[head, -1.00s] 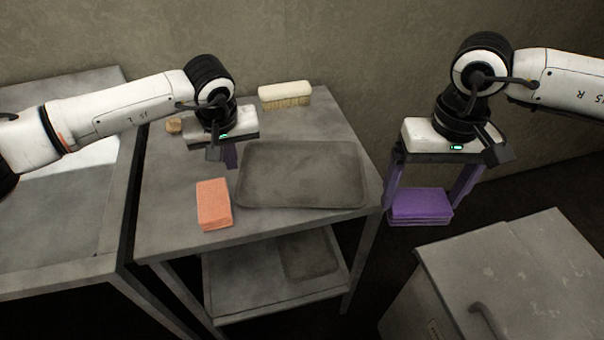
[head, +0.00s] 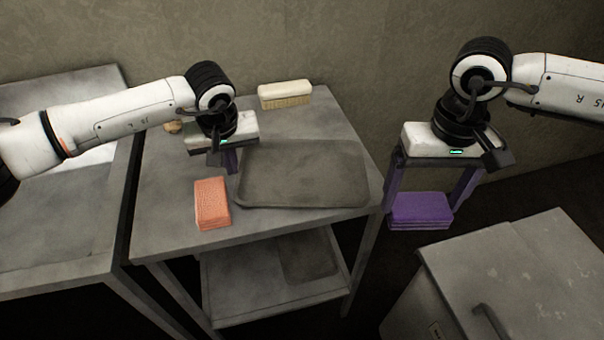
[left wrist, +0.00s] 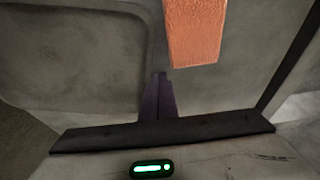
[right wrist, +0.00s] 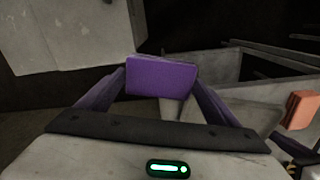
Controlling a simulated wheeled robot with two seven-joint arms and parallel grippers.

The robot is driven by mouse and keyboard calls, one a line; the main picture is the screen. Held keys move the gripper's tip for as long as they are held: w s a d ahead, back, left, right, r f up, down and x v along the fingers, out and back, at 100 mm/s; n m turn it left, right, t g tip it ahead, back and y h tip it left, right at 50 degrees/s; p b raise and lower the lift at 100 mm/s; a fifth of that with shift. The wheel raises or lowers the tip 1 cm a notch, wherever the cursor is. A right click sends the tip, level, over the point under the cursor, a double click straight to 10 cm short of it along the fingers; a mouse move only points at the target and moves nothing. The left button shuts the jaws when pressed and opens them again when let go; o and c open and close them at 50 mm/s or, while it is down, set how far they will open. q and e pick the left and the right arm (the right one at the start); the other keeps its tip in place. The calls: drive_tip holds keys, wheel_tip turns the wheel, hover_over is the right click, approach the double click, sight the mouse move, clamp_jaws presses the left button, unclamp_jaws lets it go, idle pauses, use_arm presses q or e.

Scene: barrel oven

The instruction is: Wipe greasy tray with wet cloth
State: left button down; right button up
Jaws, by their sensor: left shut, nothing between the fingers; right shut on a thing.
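The grey tray (head: 303,175) lies flat on the metal table, its surface dull and darkened. A folded purple cloth (head: 420,211) is held between the spread fingers of my right gripper (head: 424,200), in the air to the right of the table. The cloth also shows between the fingers in the right wrist view (right wrist: 161,77). My left gripper (head: 231,168) is shut and empty, just left of the tray's left edge. In the left wrist view its closed fingers (left wrist: 158,98) point between the tray (left wrist: 75,55) and an orange sponge-like block (left wrist: 195,30).
The orange block (head: 212,203) lies on the table left of the tray. A bristle brush (head: 285,94) stands at the back, and a small brown item (head: 172,127) is partly behind my left gripper. A grey cabinet with a handle (head: 520,270) stands at front right. Another metal table (head: 55,230) is at left.

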use_arm(q)
drive_tip(key=shift+f, duration=0.25)
use_arm(e)
drive_tip(key=shift+f, duration=0.2)
use_arm(q)
drive_tip(key=shift+r, duration=0.15)
use_arm(e)
drive_tip(key=shift+r, duration=0.15)
use_arm(q)
drive_tip(key=shift+r+p, duration=1.45)
drive_tip(key=shift+r, duration=1.5)
use_arm(e)
drive_tip(key=shift+r, duration=1.45)
drive_tip(key=shift+f+b, duration=0.8)
drive_tip(key=shift+f, duration=0.05)
use_arm(q)
drive_tip(key=v, duration=1.2)
drive_tip(key=shift+s+f, duration=0.1)
drive_tip(key=shift+s, duration=0.1)
use_arm(e)
drive_tip(key=shift+s, duration=0.1)
